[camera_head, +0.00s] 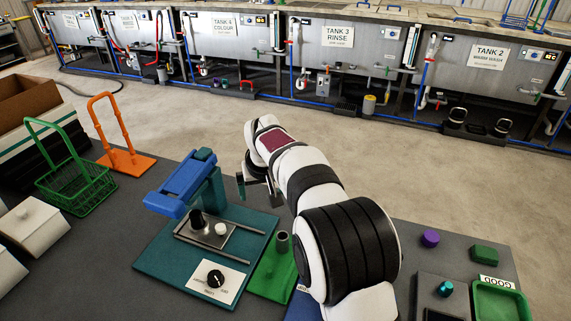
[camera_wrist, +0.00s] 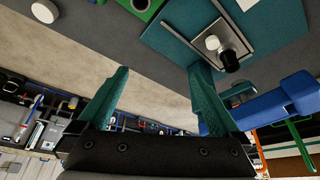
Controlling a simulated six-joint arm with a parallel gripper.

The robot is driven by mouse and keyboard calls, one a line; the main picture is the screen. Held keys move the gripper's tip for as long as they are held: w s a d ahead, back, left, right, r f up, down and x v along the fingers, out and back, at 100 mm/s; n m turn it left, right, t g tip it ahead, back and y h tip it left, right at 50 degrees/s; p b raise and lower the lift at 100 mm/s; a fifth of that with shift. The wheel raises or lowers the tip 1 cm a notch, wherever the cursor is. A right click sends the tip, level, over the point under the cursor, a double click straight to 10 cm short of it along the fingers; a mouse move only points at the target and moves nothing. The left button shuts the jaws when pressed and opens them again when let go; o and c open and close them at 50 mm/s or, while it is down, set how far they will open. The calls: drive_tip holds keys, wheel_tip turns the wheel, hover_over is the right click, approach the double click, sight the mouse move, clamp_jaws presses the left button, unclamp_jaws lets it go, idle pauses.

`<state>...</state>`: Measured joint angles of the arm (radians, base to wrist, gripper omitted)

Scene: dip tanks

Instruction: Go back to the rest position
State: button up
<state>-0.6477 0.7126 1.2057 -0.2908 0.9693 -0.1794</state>
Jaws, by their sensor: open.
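My gripper (camera_wrist: 158,92) is open in the wrist view, its two green fingers well apart with only bare floor and workbench visible between them. In the head view my gripper (camera_head: 258,185) hangs from the bent arm above the workbench, right of the blue-handled fixture (camera_head: 180,185). The arm hides part of the bench behind and below it. The blue part also shows at the right of the wrist view (camera_wrist: 285,100), beside one finger and apart from it as far as I can tell.
The teal plate (camera_head: 160,262) carries a dial card (camera_head: 215,281). A green block with a grey tube (camera_head: 283,243) stands close to the arm. A green basket (camera_head: 75,185) and an orange stand (camera_head: 125,160) are at the left. Tanks (camera_head: 225,37) line the far side across open floor.

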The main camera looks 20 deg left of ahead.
drive_tip(key=s+d+r+m+g, duration=0.1)
drive_tip(key=s+d+r+m, duration=0.1)
drive_tip(key=s+d, duration=0.45)
drive_tip(key=s+d+r+m+h, duration=0.1)
drive_tip(key=s+d+r+m, duration=0.2)
drive_tip(key=d, duration=0.6)
drive_tip(key=s+d+r+m+g, duration=0.15)
drive_tip(key=s+d, duration=0.25)
drive_tip(key=d, duration=0.4)
drive_tip(key=s+d+f+m, duration=0.2)
drive_tip(key=s+d+m, duration=0.1)
drive_tip(key=s, duration=0.7)
drive_tip(key=s+d+f+m+g, duration=0.1)
drive_tip(key=s+d+f+m, duration=0.1)
drive_tip(key=s, duration=0.8)
drive_tip(key=d+m, duration=0.1)
drive_tip(key=d, duration=0.1)
drive_tip(key=shift+d, duration=0.3)
